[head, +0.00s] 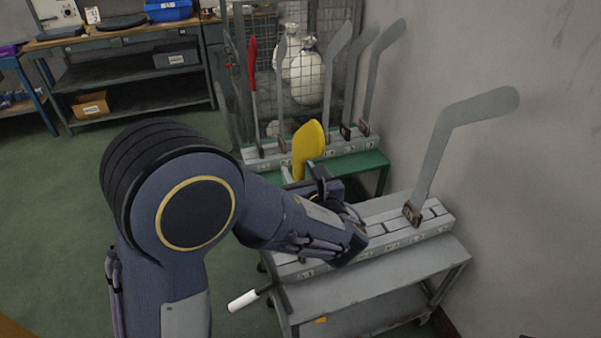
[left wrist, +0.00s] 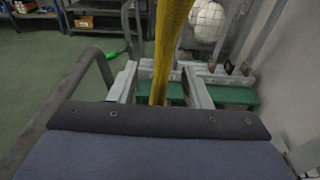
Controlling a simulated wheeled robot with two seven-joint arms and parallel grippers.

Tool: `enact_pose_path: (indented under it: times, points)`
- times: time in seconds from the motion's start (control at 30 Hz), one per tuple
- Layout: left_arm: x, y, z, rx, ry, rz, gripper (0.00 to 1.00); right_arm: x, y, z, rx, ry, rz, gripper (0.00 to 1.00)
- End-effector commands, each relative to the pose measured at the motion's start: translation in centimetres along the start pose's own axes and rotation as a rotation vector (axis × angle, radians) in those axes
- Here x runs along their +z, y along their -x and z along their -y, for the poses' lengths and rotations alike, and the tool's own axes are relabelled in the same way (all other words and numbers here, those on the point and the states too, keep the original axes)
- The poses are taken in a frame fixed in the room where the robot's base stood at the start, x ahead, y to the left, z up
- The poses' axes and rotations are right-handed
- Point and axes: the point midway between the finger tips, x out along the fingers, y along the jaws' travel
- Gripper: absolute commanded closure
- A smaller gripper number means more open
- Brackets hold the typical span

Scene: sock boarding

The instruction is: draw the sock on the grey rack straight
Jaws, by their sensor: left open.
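The yellow sock (head: 308,142) stands upright with its bent foot end at the top. The grey rack (head: 440,222) is the near cart with a pale slotted top; my arm hides the sock's lower part and where it meets a rack. My left gripper (head: 302,173) is at the sock, low on it. In the left wrist view the yellow sock (left wrist: 168,50) passes between the two open fingers (left wrist: 160,88). I cannot tell whether either finger touches it. My right gripper is not in view.
A bare grey board (head: 435,140) stands at the grey rack's right end, near the wall. Behind is a green rack (head: 362,160) with several grey boards and a red one (head: 253,85). A white handle (head: 243,301) sticks out at front left. Green floor lies open at left.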

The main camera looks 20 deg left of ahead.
Motion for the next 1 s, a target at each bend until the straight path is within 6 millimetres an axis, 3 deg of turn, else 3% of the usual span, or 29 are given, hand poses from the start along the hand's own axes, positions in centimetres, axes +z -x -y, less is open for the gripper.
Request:
enact_pose_path:
  times: [0.47, 1.0]
  points:
    - [0.1, 0.4, 0.1, -0.001, 0.001, 0.002, 0.56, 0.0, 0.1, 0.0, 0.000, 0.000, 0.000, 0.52]
    - [-0.6, 5.7, 0.1, -0.003, 0.001, 0.001, 0.56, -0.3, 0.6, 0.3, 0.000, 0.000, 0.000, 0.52]
